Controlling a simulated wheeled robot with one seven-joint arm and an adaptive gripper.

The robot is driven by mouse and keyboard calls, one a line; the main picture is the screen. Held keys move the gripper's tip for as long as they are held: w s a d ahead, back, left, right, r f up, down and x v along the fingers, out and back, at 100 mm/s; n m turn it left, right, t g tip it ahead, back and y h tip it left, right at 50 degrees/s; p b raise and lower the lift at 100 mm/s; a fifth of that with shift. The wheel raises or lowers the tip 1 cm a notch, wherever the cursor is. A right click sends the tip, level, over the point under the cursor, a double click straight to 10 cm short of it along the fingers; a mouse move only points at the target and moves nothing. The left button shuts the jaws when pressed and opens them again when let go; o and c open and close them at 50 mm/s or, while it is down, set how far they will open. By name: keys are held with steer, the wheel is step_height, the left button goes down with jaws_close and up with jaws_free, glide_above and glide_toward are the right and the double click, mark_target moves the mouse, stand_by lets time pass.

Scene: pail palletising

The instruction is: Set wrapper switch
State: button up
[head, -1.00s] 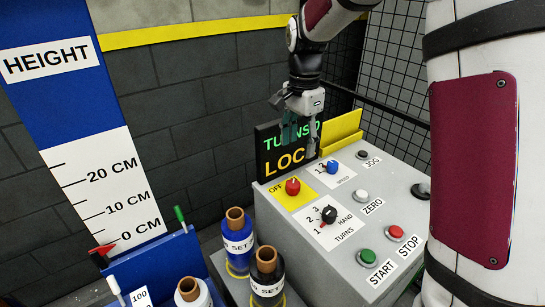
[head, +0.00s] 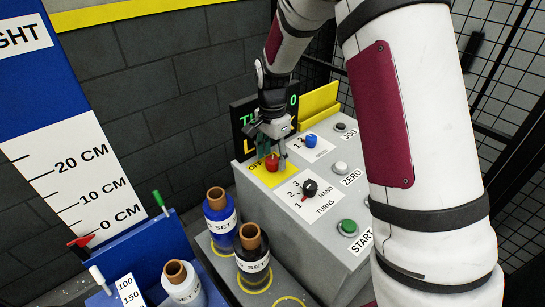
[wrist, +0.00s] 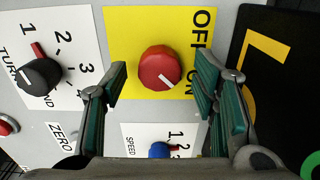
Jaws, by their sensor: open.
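The red switch knob (head: 272,163) sits on a yellow plate marked OFF and ON on top of the grey control box (head: 260,200). In the wrist view the red knob (wrist: 158,68) has a white pointer mark on its lower right, on the side of the OFF/ON lettering. My gripper (head: 273,155) is over this knob, pointing down. In the wrist view the two green-padded fingers of my gripper (wrist: 162,80) are open, one on each side of the knob, with a gap on both sides. How deep the fingertips reach beside it is hard to tell.
A black turns knob (head: 310,187), a blue speed knob (head: 310,141), and white, black and green buttons share the box top. A dark display panel (wrist: 285,80) stands close beside one finger. Wrapped rolls (head: 221,217) stand at the left.

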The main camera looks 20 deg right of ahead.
steer(key=shift+f, duration=0.35)
steer(key=shift+c, duration=0.6)
steer(key=c, duration=1)
steer(key=shift+c, duration=0.2)
